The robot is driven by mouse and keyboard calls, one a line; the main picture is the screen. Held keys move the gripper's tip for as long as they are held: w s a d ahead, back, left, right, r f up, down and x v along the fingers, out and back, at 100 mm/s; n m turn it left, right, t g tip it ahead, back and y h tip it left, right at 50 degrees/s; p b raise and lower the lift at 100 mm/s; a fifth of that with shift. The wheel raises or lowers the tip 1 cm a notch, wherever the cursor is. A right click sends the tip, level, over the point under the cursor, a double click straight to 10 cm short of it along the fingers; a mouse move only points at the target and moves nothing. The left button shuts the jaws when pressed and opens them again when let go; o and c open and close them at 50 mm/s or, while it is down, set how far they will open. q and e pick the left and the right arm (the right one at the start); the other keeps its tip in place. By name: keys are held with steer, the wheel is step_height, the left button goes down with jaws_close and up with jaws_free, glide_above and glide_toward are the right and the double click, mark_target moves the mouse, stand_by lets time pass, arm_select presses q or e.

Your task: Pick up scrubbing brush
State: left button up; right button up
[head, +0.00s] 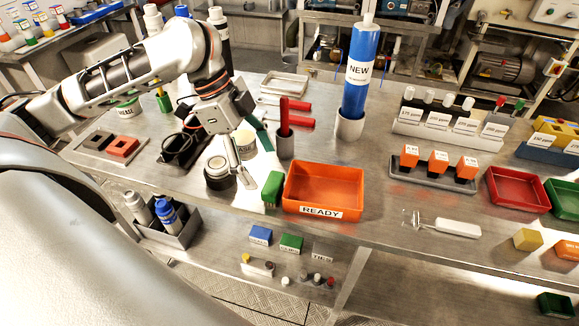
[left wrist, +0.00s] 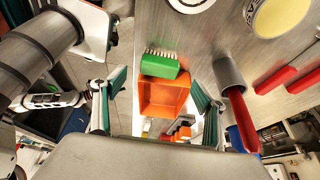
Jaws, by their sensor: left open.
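The scrubbing brush (head: 272,188) has a green body and stands against the left end of the orange READY tray (head: 322,213) on the steel bench. In the left wrist view the brush (left wrist: 160,65) shows its green block and pale bristles, with the orange tray (left wrist: 164,96) behind it. My left gripper (head: 254,164) is open and empty, just to the left of and above the brush. In the left wrist view its teal-padded fingers (left wrist: 157,100) are spread wide, with the brush between their lines but apart from them.
A grey cup (head: 285,145) with a red-handled tool stands behind the tray. A round dark-sided jar (head: 219,180) is beside my left gripper. A tall blue NEW cartridge (head: 357,85) stands farther back. Bench surface right of the tray is clear up to a white-handled tool (head: 450,228).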

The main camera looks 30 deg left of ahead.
mark_target(270, 182)
arm_select(q)
steer(key=shift+w+d+f, duration=0.1)
steer(key=shift+w+f, duration=0.1)
steer(key=shift+f, duration=0.05)
steer(key=shift+s+b+x, duration=0.25)
steer(key=shift+b+x, duration=0.3)
steer(key=shift+x, duration=0.65)
steer(key=b+x, duration=0.1)
steer(key=x, duration=0.3)
steer(key=shift+d+f+b, duration=0.15)
steer(key=shift+b, duration=0.2)
steer(key=shift+w+d+f, duration=0.1)
steer(key=shift+f, duration=0.1)
steer(key=c, duration=1.2)
arm_select(e)
steer(key=f, duration=0.2)
steer(key=shift+s+d+f, duration=0.2)
steer(key=shift+d+f, duration=0.1)
steer(key=shift+f, duration=0.1)
